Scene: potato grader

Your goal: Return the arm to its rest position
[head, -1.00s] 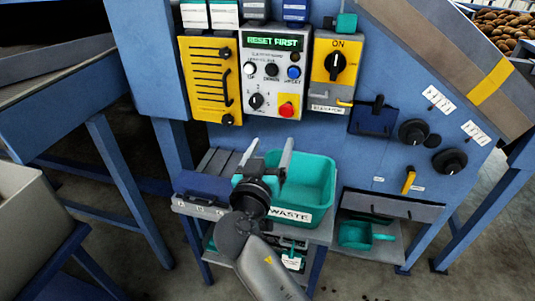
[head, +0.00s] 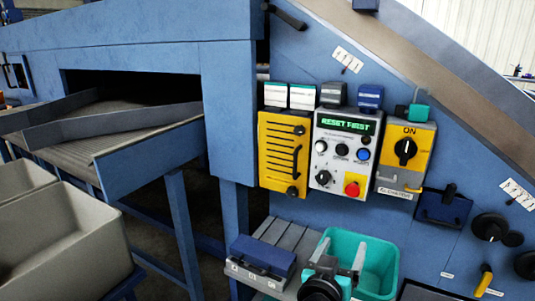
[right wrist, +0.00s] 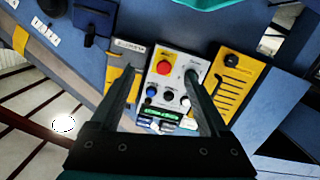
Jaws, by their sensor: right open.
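My right gripper (head: 344,262) is low in the head view, in front of the teal bin, with its two fingers apart and nothing between them. In the right wrist view its fingers (right wrist: 165,85) stand open, with the control panel showing between and beyond them. The control panel (head: 342,150) has a green display reading "RESET FIRST", several knobs and a red button (head: 352,189). My left gripper is not in view.
The teal bin (head: 382,268) stands on a shelf below the panel, close to my right gripper. A yellow guard (head: 283,150) and a yellow ON switch box (head: 404,152) flank the panel. A blue chute (head: 150,155) and pale crates (head: 65,240) are at the left.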

